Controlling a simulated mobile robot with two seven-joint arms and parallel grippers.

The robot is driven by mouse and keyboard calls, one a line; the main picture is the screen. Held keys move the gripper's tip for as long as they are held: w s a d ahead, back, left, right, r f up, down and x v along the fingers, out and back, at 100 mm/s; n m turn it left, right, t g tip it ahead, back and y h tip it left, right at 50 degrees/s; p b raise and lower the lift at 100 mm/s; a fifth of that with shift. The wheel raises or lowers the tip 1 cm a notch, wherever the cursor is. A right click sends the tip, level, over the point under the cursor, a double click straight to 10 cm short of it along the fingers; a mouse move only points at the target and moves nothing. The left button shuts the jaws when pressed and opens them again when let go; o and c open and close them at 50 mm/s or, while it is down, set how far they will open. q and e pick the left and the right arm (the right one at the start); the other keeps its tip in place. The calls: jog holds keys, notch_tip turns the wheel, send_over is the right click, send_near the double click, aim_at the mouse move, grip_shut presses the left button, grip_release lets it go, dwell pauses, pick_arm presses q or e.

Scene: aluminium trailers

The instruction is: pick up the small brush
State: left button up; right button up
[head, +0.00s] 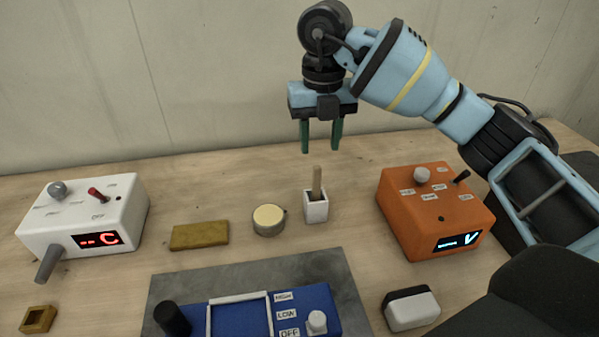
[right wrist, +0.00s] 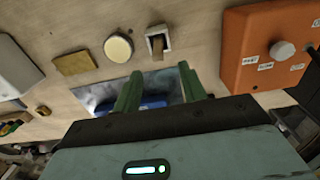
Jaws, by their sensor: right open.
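The small brush shows as a light wooden handle (head: 317,180) standing upright in a small white holder (head: 316,210) on the table. Its lower end is hidden inside the holder. In the right wrist view the handle (right wrist: 157,44) and the holder (right wrist: 159,32) are beyond the fingertips. My right gripper (head: 321,148) points down with its two green fingers apart and nothing between them. In the head view its tips are just above the handle's top, apart from it. My left gripper is not in view.
A cream-topped round tin (head: 269,219) and an ochre block (head: 200,236) lie left of the holder. An orange box (head: 432,211) stands to the right, a white box (head: 82,214) far left. A blue panel (head: 240,315) on a grey mat and a black-and-white block (head: 411,309) are in front.

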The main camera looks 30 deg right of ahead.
aim_at(318, 166)
jog(key=shift+w+r, duration=0.1)
jog(key=shift+s, duration=0.2)
notch_tip(318, 166, down, 2)
jog(key=shift+f, duration=0.45)
notch_tip(318, 166, down, 5)
jog(key=shift+w+a+r, duration=0.1)
jog(key=shift+a, duration=0.05)
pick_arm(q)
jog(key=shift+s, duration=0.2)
